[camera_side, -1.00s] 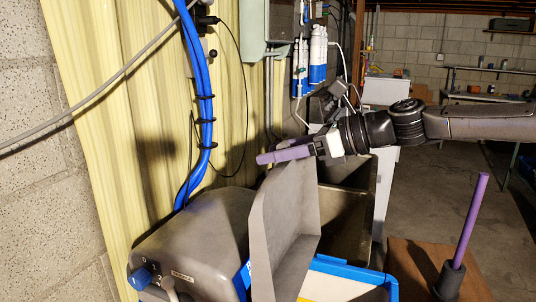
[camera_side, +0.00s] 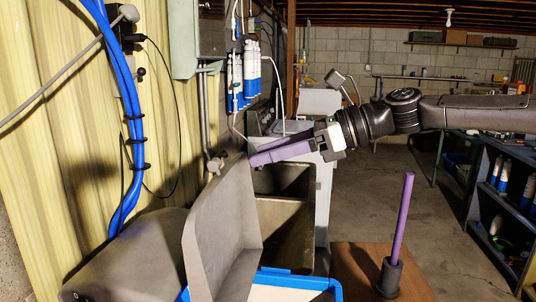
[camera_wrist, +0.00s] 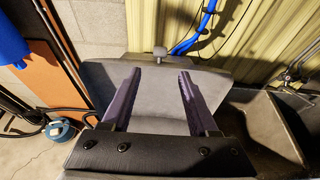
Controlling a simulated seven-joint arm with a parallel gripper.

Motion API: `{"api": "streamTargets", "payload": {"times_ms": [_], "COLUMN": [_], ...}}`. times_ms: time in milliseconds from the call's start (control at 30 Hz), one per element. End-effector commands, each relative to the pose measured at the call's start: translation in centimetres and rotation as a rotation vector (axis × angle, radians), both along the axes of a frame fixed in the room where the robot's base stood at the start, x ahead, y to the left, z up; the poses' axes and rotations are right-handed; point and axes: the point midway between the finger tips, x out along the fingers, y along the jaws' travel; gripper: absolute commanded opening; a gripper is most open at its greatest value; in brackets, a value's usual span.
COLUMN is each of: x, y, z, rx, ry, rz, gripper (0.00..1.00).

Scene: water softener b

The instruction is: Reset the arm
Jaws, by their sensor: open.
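My gripper (camera_side: 254,158) has purple fingers and is at the upper edge of the raised grey lid (camera_side: 222,232) in the side view. I cannot tell whether it touches the lid. In the wrist view my gripper (camera_wrist: 158,75) is open, its two fingers well apart with nothing held between them. The grey lid (camera_wrist: 160,112) lies below and between the fingers there. The grey softener body (camera_side: 130,262) is at the lower left in the side view.
A blue-rimmed bin (camera_side: 300,282) is beside the lid. A grey sink basin (camera_side: 285,225) stands behind it. A purple rod (camera_side: 403,215) stands upright in a black holder on a wooden table (camera_side: 350,265). Blue hoses (camera_side: 132,115) run down the left wall.

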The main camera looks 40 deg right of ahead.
Motion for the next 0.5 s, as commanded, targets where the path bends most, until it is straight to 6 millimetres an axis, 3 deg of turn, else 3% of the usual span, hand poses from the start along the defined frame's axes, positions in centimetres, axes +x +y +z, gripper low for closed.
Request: {"api": "streamTargets", "payload": {"times_ms": [200,300,400,500], "x": [0.0,-0.7,-2.9,-6.7], "y": [-0.1,-0.5,-1.5,-3.0], "z": [0.1,1.4,2.6,1.6], "rx": [0.000,0.003,-0.013,-0.151], "ry": [-0.001,-0.031,-0.067,-0.123], "rz": [-0.002,-0.009,-0.022,-0.002], "gripper": [0.60,0.60,0.60,0.60]}}
